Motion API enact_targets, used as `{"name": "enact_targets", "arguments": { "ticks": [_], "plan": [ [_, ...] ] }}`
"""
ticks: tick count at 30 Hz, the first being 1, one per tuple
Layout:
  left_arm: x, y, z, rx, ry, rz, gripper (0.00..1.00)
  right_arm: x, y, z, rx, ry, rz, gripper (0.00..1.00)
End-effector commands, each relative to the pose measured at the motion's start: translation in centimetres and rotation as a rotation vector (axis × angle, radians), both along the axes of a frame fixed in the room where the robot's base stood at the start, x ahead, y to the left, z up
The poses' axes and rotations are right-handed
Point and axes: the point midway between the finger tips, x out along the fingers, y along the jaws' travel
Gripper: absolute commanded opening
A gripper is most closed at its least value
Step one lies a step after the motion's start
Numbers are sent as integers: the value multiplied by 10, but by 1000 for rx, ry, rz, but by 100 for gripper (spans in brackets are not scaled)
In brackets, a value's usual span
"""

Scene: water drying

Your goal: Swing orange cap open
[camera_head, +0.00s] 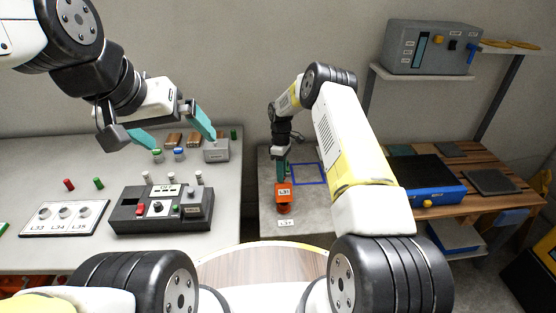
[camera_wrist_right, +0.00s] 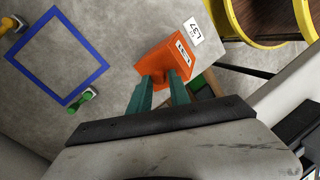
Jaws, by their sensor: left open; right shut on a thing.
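The orange cap (camera_head: 284,191) is a boxy orange piece labelled L31, at the middle grey table. In the head view it sits above a red-orange round part (camera_head: 284,209). My right gripper (camera_head: 283,168) reaches down to it from behind. In the right wrist view the green fingers of my right gripper (camera_wrist_right: 159,88) are on the near edge of the orange cap (camera_wrist_right: 163,58). The gripper is shut on it. My left gripper (camera_head: 172,128) is open and empty, above the left table. What lies under the cap is hidden in the wrist view.
A blue square outline (camera_head: 309,174) marks the middle table, with a white L37 label (camera_head: 287,223) at its front. The left table holds a black control box (camera_head: 161,209) and a label plate (camera_head: 65,217). A blue device (camera_head: 427,180) stands on the right wooden bench.

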Motion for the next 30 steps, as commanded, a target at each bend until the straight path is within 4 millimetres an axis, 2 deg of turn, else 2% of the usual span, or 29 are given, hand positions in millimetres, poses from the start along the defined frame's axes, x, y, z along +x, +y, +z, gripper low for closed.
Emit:
{"name": "enact_targets", "arguments": {
  "ticks": [1, 5, 6, 8, 25, 30],
  "plan": [
    [0, 0, 0, 0, 0, 0, 100, 0, -3, -8, -4, -3, -1, 0],
    [0, 0, 0, 0, 0, 0, 100, -1, -4, -8, -5, -3, -1, 0],
    [0, 0, 0, 0, 0, 0, 100, -1, -4, -8, -5, -3, -1, 29],
    [0, 0, 0, 0, 0, 0, 100, -1, -4, -8, -5, -3, -1, 40],
    [0, 0, 0, 0, 0, 0, 100, 0, 0, -5, 1, -5, 0, 40],
    [0, 0, 0, 0, 0, 0, 100, 4, 0, 9, 2, -6, 0, 40]
  ]
}}
